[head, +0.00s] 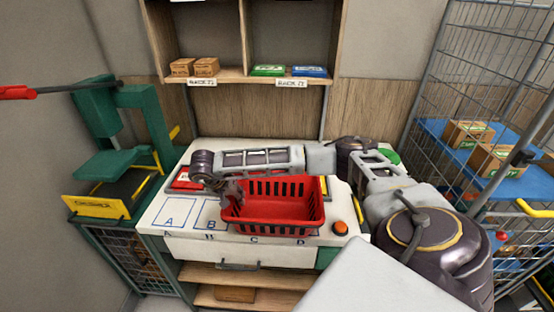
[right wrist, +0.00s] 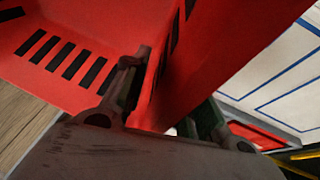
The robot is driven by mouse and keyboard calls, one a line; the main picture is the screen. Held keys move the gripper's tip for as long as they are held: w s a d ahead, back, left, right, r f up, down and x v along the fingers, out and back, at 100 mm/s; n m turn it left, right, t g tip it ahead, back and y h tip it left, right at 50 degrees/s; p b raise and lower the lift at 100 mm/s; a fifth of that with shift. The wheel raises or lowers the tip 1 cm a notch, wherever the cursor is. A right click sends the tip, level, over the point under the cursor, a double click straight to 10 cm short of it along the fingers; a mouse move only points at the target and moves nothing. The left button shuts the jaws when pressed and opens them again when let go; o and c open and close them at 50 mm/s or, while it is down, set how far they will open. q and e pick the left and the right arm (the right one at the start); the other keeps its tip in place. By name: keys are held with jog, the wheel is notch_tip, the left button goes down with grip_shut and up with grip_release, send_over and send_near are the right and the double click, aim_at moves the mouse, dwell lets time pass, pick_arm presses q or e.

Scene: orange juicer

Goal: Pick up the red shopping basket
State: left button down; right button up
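The red shopping basket (head: 272,205) stands upright on the white counter, over the marks near C and D. My right arm reaches across from the right, above the basket. My right gripper (head: 229,194) points down at the basket's left end. In the right wrist view, its fingers (right wrist: 168,112) stand apart on either side of the red basket wall (right wrist: 215,60), one inside and one outside. A small gap shows between the wall and the outer finger. The basket's far rim is partly hidden behind my arm. My left gripper is out of view.
The white counter (head: 159,222) has blue outlined squares, and an orange-red button (head: 340,228) at its right front. A green press (head: 117,130) stands left. A wire cage cart (head: 470,60) with boxes stands right. A wooden shelf (head: 245,78) holds boxes behind.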

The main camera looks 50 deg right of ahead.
jog(key=shift+x, duration=0.75)
grip_shut()
